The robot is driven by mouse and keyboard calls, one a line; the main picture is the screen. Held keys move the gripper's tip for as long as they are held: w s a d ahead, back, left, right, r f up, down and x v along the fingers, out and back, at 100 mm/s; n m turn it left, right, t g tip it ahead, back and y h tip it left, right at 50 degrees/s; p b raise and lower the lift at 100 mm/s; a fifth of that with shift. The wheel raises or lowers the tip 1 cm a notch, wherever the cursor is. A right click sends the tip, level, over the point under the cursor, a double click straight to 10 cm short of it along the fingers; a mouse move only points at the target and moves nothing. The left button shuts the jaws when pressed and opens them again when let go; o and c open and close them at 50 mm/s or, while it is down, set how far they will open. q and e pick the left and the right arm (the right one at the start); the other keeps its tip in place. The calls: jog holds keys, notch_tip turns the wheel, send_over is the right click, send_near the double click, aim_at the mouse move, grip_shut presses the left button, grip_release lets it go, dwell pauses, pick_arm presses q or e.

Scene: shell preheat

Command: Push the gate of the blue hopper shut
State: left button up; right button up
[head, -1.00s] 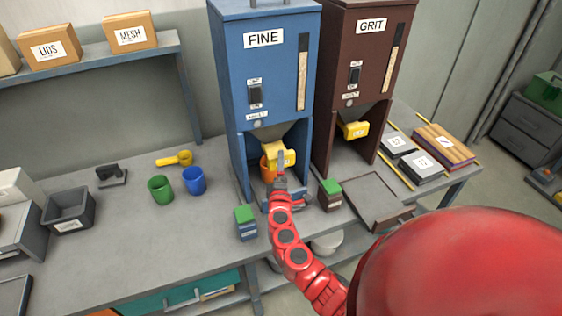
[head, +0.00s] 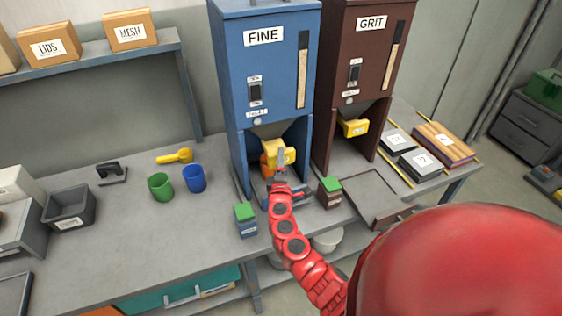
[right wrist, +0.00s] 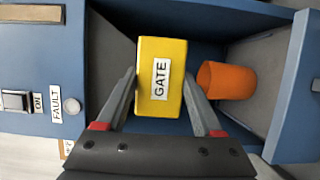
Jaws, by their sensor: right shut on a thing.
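The blue hopper (head: 275,90), labelled FINE, stands on the bench. Its yellow gate (head: 281,152) is at the chute opening and also shows in the right wrist view (right wrist: 160,78), with a white GATE label. My right gripper (head: 281,165) is shut on the gate; in the right wrist view its fingers (right wrist: 160,100) lie on either side of it. An orange cup (right wrist: 226,80) stands in the bay under the chute, partly hidden by the gate in the head view. My left gripper is out of view.
The brown GRIT hopper (head: 365,60) with its own yellow gate (head: 353,128) stands just right. Small green-topped boxes (head: 245,220) (head: 330,192) flank my right arm. Green (head: 160,187) and blue (head: 194,179) cups stand left.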

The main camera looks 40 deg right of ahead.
aim_at(276, 152)
grip_shut()
jog(key=w+b, duration=0.1)
jog(key=w, duration=0.1)
jog(key=w+d+b, duration=0.1)
jog(key=w+b, duration=0.1)
jog(key=shift+w+f, duration=0.1)
jog(key=shift+w, duration=0.2)
jog(key=shift+r, duration=0.25)
jog(key=o, duration=1.2)
grip_release()
jog(key=shift+o, duration=0.8)
jog(key=shift+w+f, duration=0.15)
